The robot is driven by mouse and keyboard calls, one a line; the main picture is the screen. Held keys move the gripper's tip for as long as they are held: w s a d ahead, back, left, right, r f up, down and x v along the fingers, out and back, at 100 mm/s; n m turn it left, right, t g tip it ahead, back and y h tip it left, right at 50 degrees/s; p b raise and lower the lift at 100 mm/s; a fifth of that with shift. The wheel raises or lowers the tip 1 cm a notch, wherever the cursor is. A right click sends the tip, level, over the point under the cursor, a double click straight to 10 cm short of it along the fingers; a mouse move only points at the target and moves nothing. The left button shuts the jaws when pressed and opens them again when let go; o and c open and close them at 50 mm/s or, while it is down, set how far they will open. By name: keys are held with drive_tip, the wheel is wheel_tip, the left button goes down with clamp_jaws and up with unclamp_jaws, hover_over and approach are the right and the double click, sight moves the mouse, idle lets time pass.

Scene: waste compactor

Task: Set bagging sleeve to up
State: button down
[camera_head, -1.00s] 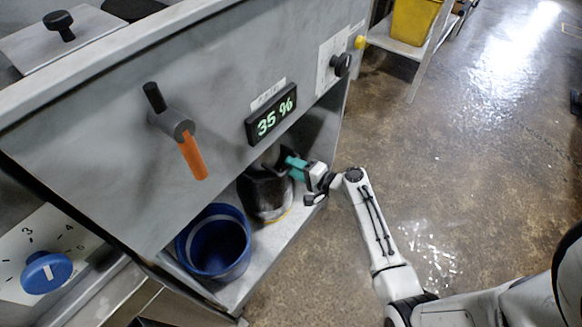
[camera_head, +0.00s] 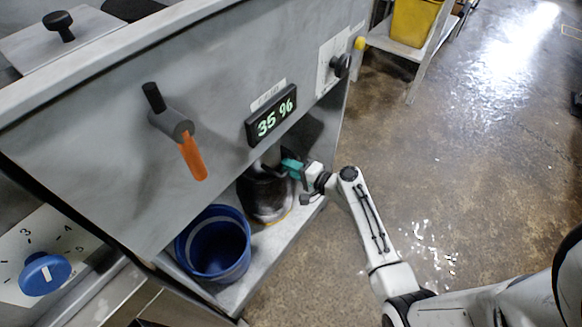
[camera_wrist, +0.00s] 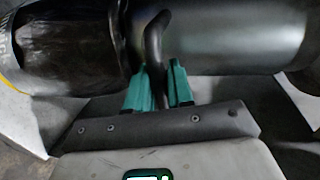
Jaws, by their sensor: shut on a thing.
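The bagging sleeve is a grey metal tube (camera_wrist: 240,35) with a black bag (camera_wrist: 75,45) around one end in the wrist view. In the head view the black bag (camera_head: 264,195) hangs below the machine's front panel, above the lower shelf. A dark curved handle (camera_wrist: 156,38) stands out from the sleeve. My gripper (camera_wrist: 160,84) has its teal fingers shut on this handle. In the head view my gripper (camera_head: 290,167) is at the right side of the sleeve's upper part, which is mostly shaded and hidden.
A blue bucket (camera_head: 214,244) stands on the lower shelf left of the bag. A blue dial (camera_head: 45,272) is at lower left. The floor at right is open.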

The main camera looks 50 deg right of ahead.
wheel_tip(320, 180, up, 15)
drive_tip(key=p, duration=1.1)
drive_tip(key=shift+p, duration=0.35)
drive_tip(key=shift+f, duration=0.1)
drive_tip(key=c, duration=1.1)
unclamp_jaws()
drive_tip(key=shift+c, duration=0.2)
drive_tip(key=shift+s, duration=0.15)
drive_tip(key=v, duration=1)
drive_tip(key=shift+s, duration=0.25)
drive_tip(key=shift+c, duration=0.5)
